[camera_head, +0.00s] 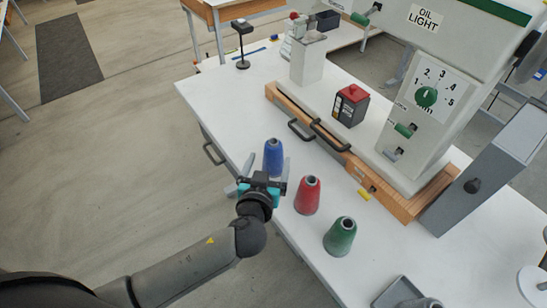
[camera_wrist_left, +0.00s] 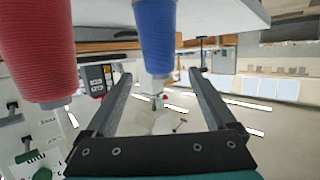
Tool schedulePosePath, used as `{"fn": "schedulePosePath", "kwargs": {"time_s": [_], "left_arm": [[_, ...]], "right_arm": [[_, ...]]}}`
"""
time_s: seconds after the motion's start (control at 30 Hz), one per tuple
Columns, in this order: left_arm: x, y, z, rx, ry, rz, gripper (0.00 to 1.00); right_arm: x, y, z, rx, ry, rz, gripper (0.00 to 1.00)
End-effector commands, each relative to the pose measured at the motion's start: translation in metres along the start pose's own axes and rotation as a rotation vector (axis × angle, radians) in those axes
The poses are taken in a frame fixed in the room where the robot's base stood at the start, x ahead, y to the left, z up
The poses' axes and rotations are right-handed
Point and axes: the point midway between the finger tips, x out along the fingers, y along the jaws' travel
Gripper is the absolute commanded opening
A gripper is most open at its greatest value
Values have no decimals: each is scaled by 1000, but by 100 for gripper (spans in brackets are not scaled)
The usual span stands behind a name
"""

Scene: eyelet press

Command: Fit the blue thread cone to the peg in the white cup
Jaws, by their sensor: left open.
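The blue thread cone (camera_head: 273,152) stands upright on the white table near its left edge. My left gripper (camera_head: 266,172) is open at the near side of the blue cone. In the left wrist view, which looks upside down, the blue cone (camera_wrist_left: 156,35) shows beyond and between the spread fingers (camera_wrist_left: 160,76); they do not grip it. A white round piece (camera_head: 533,286) with a grey centre, cut off at the lower right edge, may be the white cup; I cannot tell for sure.
A red cone (camera_head: 308,195) and a green cone (camera_head: 341,237) stand to the right of the blue one. The press (camera_head: 440,95) on its wooden base stands behind, with a black box with a red lid (camera_head: 351,105). A grey tray (camera_head: 398,291) lies at the front.

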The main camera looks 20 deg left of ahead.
Motion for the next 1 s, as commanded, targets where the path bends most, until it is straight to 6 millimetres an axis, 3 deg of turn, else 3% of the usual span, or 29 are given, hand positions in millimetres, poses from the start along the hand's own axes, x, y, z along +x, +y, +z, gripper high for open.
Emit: {"fn": "schedulePosePath", "kwargs": {"time_s": [0.2,0.57,1.0], "left_arm": [[33,0,0,2,2,-2,90],[54,0,-1,0,0,-1,90],[98,0,-4,2,-1,-1,90]], "right_arm": [[3,2,2,0,-3,2,0],[5,2,2,1,-4,2,0],[9,1,4,0,-5,2,0]]}}
